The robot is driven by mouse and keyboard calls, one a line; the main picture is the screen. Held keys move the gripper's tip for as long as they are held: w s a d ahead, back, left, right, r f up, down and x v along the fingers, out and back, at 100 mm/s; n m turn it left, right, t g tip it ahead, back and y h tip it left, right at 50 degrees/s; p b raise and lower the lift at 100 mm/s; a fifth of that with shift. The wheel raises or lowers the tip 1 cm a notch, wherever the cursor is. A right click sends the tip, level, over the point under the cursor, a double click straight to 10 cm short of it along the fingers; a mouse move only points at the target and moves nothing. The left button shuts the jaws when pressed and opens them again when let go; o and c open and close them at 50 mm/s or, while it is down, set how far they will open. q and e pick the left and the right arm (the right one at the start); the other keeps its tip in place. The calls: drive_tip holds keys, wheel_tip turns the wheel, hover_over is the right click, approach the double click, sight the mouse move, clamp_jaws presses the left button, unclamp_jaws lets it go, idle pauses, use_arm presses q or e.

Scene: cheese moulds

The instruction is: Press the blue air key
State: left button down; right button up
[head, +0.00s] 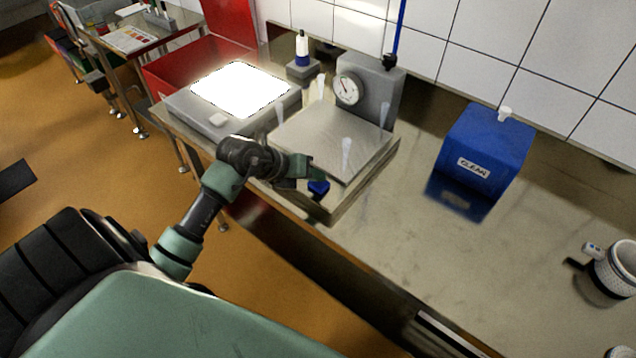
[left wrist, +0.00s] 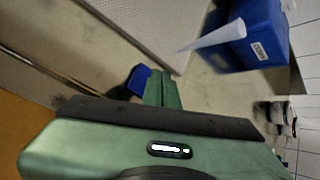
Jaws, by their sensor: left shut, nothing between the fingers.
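The blue air key (head: 319,188) is on the front edge of a steel plate unit (head: 330,133) on the counter. My left gripper (head: 314,171) is shut and empty, its green fingers right beside the key and just behind it in the head view. In the left wrist view the key (left wrist: 139,79) shows just left of the closed fingertips (left wrist: 163,86). I cannot tell whether the fingers touch the key or whether it is pressed down. My right gripper is not in view.
White tapered pegs (head: 346,149) stand around the plate. A pressure gauge (head: 348,89) is behind it. A lit panel (head: 241,88) lies to the left, and a blue box labelled CLEAN (head: 487,148) stands to the right. The counter between the plate and the box is clear.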

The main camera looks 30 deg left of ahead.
sight(315, 184)
use_arm(q)
drive_tip(key=shift+f, duration=0.4)
idle(0.5)
drive_tip(key=shift+r+p, duration=0.55)
drive_tip(key=shift+r, duration=0.25)
wheel_tip(315, 184, up, 6)
drive_tip(key=p, duration=0.5)
idle(0.4)
